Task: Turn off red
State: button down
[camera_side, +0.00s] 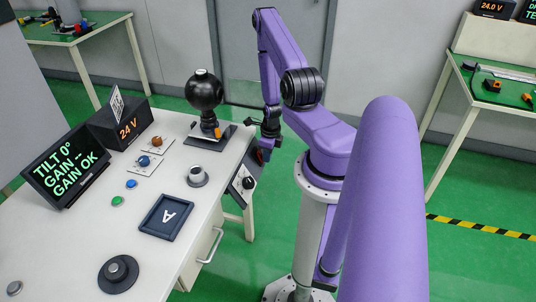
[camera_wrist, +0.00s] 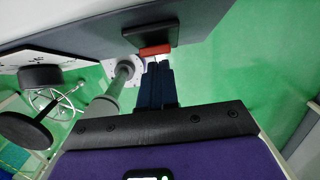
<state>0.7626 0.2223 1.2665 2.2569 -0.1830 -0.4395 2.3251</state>
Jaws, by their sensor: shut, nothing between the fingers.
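A red rocker-like switch (camera_wrist: 155,50) sits on a dark plate (camera_wrist: 150,32) on the front side of the bench, in the wrist view. In the side view a small red patch of it (camera_side: 260,156) shows at the bench's right edge, partly hidden by my gripper. Which way the switch is set is not clear.
A white panel with a black knob (camera_side: 249,183) is beside the switch; the knob also shows in the wrist view (camera_wrist: 40,77). The white bench (camera_side: 100,240) carries a black ball device (camera_side: 204,90), buttons, dials and displays (camera_side: 66,165). Green floor lies open below.

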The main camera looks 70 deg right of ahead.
jog(key=shift+r, duration=0.1)
jog(key=shift+r, duration=0.7)
jog(key=s+r, duration=0.7)
jog(key=r, duration=0.3)
jog(key=shift+s+r, duration=0.3)
dwell(0.6)
dwell(0.4)
